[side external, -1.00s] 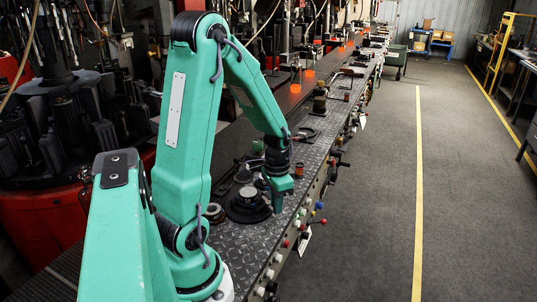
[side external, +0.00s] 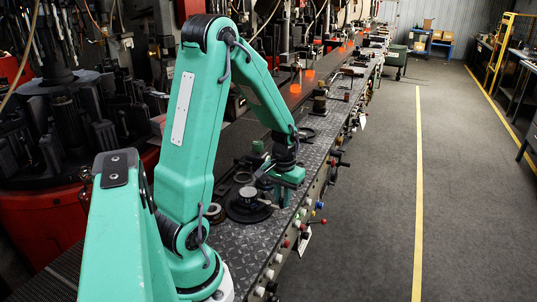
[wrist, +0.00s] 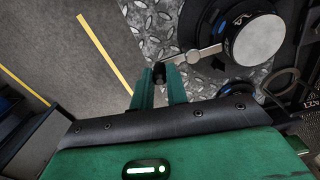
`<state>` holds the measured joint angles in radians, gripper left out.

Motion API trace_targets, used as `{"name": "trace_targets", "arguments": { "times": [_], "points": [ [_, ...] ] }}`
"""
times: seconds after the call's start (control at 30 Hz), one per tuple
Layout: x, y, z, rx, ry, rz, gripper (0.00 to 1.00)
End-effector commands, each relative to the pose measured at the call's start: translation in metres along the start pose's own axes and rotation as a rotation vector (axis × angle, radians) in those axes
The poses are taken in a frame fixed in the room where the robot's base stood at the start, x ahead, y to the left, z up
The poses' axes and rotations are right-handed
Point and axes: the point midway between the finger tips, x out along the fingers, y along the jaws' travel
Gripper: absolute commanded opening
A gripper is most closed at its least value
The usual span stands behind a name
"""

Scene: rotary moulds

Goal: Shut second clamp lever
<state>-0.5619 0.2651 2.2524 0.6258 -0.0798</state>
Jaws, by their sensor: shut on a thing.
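A clamp lever (wrist: 203,53) shows in the wrist view as a thin metal bar with a dark knob at its outer end. Its inner end meets a round silver cap (wrist: 257,42) on a dark round mould (wrist: 291,11). My gripper (wrist: 160,75) has its two green fingers shut on the lever's knob, and the fingers hide part of it. In the side view, the mould (side external: 247,213) lies on the bench with its pale cap (side external: 248,193) on top. My gripper (side external: 284,187) is at the mould's right side, low over the bench. I cannot tell which lever is the second.
The bench (side external: 230,246) has a studded metal top. A ring (side external: 214,212) lies left of the mould. Coloured knobs (side external: 319,205) stick out along the bench's front edge. Dark parts and glowing orange pieces (side external: 308,73) stand farther back. The floor at right (side external: 470,200) is clear.

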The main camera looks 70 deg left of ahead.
Motion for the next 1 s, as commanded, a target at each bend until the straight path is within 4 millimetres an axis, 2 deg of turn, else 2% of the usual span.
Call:
{"name": "trace_targets", "arguments": {
  "times": [0.3, 0.33, 0.43, 0.77, 1.0],
  "points": [
    [0.0, 0.001, -0.001, 0.002, 0.003, 0.0, 0.0],
    [0.0, 0.001, -0.001, 0.002, 0.003, 0.0, 0.19],
    [0.0, 0.001, -0.001, 0.002, 0.002, 0.0, 0.37],
    [-0.001, 0.0, -0.001, 0.001, 0.002, 0.0, 0.37],
    [-0.013, 0.0, -0.001, 0.0, 0.005, 0.0, 0.37]
  ]
}}
